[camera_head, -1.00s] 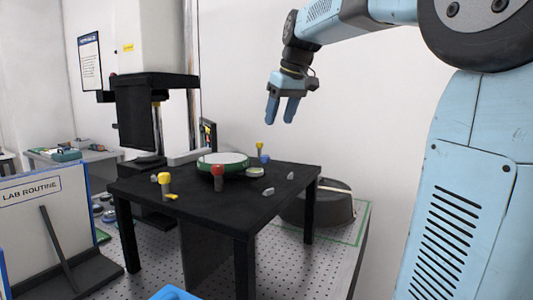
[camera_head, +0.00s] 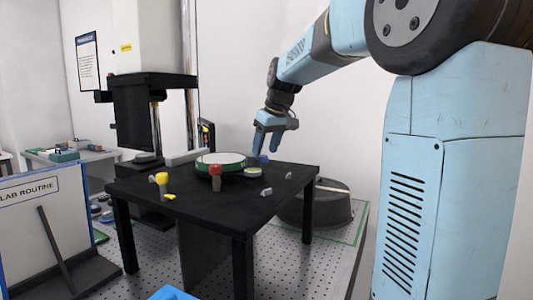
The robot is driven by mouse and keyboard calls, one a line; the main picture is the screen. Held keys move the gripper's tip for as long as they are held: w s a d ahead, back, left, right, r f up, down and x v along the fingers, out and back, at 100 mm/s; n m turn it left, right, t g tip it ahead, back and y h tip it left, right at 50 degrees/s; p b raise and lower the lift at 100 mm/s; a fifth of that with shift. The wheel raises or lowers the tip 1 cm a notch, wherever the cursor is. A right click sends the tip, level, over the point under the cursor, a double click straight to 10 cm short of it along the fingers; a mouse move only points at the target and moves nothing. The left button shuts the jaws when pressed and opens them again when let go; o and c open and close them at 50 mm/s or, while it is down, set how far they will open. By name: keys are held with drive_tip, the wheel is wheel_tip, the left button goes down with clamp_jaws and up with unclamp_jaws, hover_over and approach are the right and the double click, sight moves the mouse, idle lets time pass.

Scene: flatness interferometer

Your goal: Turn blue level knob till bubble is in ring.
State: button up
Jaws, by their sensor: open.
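The blue knob (camera_head: 263,159) is a small cap near the back edge of the black table (camera_head: 215,207), partly covered by my fingers. My gripper (camera_head: 266,151) is open and points down right at the blue knob. I cannot tell whether the fingers touch it or stand just above or in front of it. A small round disc with a greenish rim (camera_head: 253,171), which looks like the level, lies just in front of the knob. Its bubble is too small to make out.
A large green-rimmed white disc (camera_head: 221,158) sits mid-table. A red knob (camera_head: 215,171) and a yellow knob (camera_head: 162,179) stand on posts towards the front and left. Small grey blocks (camera_head: 266,191) lie at the right. A dark column (camera_head: 135,112) rises behind left.

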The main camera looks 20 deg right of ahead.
sight(263, 164)
drive_tip(key=shift+x, duration=1.25)
